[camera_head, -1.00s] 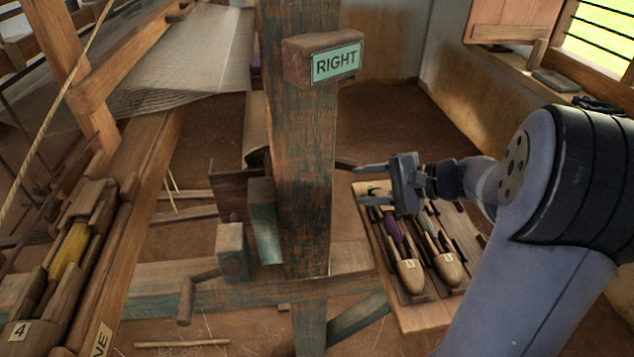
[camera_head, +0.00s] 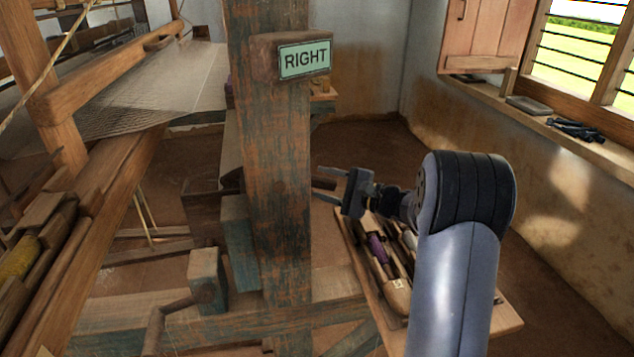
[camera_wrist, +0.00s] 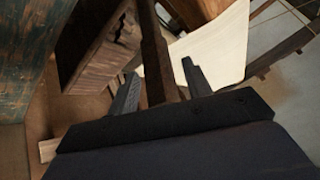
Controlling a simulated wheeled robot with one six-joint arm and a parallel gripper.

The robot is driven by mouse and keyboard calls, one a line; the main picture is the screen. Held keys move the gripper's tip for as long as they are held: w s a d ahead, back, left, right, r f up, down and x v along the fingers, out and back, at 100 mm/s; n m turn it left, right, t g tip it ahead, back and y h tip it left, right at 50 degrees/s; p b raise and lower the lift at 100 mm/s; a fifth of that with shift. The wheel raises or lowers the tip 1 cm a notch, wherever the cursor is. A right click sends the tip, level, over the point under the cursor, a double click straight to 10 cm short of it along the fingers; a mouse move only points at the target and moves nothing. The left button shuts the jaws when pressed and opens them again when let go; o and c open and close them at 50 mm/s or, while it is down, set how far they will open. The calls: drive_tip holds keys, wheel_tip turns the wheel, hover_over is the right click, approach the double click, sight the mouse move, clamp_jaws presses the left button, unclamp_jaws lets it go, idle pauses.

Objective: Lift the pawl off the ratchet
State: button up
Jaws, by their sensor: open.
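My gripper (camera_head: 316,181) is beside the right edge of the post marked RIGHT (camera_head: 272,150), its fingers pointing left. In the wrist view, my gripper (camera_wrist: 160,68) is open, with a dark wooden bar (camera_wrist: 153,45) running lengthwise between its two fingers. This bar looks like the pawl; I cannot tell whether either finger touches it. A brown wooden piece with a notched edge (camera_wrist: 105,50), possibly the ratchet, is left of the bar. In the head view the post hides most of this mechanism, and I cannot make out the pawl there.
A wooden tray (camera_head: 372,308) with shuttles lies low behind my arm. A wooden crank handle (camera_head: 155,330) stands left of the post's base. A pale cloth (camera_wrist: 215,45) hangs beyond the fingers. Open floor lies right of the tray, before the wall.

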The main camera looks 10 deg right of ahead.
drive_tip(key=shift+x, duration=1.25)
drive_tip(key=shift+c, duration=0.5)
clamp_jaws()
